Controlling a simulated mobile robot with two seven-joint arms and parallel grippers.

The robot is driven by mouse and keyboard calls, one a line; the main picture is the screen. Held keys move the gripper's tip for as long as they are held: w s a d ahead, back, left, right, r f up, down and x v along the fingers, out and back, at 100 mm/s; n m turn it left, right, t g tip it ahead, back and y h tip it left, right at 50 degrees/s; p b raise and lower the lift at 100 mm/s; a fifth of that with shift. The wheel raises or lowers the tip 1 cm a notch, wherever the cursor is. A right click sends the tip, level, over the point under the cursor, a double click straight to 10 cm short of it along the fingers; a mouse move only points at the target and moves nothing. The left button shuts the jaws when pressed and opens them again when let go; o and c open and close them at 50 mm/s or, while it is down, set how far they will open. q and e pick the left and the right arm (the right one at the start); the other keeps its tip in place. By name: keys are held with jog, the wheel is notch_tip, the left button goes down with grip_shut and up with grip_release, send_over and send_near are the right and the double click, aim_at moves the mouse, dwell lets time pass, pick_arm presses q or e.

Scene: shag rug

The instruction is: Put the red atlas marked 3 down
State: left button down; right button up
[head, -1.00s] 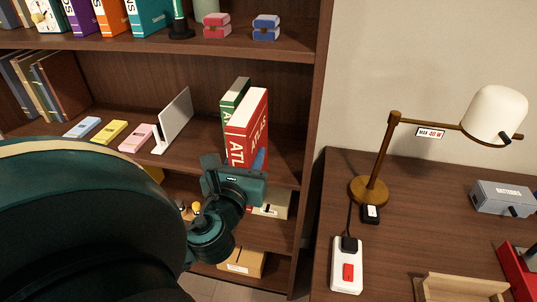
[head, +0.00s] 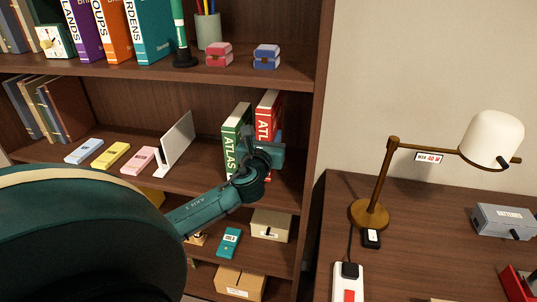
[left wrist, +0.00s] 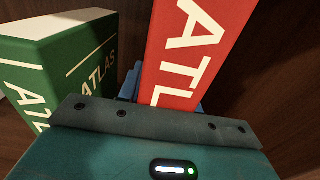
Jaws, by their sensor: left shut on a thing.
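The red atlas (head: 267,107) is upright in the right end of the middle shelf, right of a green atlas (head: 238,130). Its white lettering shows, but I see no number 3. My left gripper (head: 272,140) is shut on its lower front part, also seen in the left wrist view (left wrist: 128,86). There, the red atlas (left wrist: 163,45) rises between the blue fingers, with the green atlas (left wrist: 60,60) to its left and a gap between them. The red atlas's bottom is hidden by my gripper, so I cannot tell whether it touches the shelf. My right gripper is not in view.
A white bookend (head: 176,143) stands on the shelf left of the green atlas, beside pink, yellow and blue boxes (head: 110,156). The bookcase's side wall (head: 306,140) is close on the right. The upper shelf (head: 150,71) is above. A lamp (head: 370,212) stands on the desk.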

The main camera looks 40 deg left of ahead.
pick_arm(q)
notch_tip(320, 180, down, 5)
jog(key=shift+r+b, duration=0.1)
jog(key=shift+b, duration=0.55)
jog(key=shift+w+a+f, duration=0.1)
jog(key=shift+w+f, duration=0.05)
jog(key=shift+f, duration=0.25)
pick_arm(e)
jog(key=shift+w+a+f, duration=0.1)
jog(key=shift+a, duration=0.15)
pick_arm(q)
jog(key=shift+f, duration=0.15)
jog(key=c, duration=1)
grip_release()
jog(key=shift+o, duration=0.2)
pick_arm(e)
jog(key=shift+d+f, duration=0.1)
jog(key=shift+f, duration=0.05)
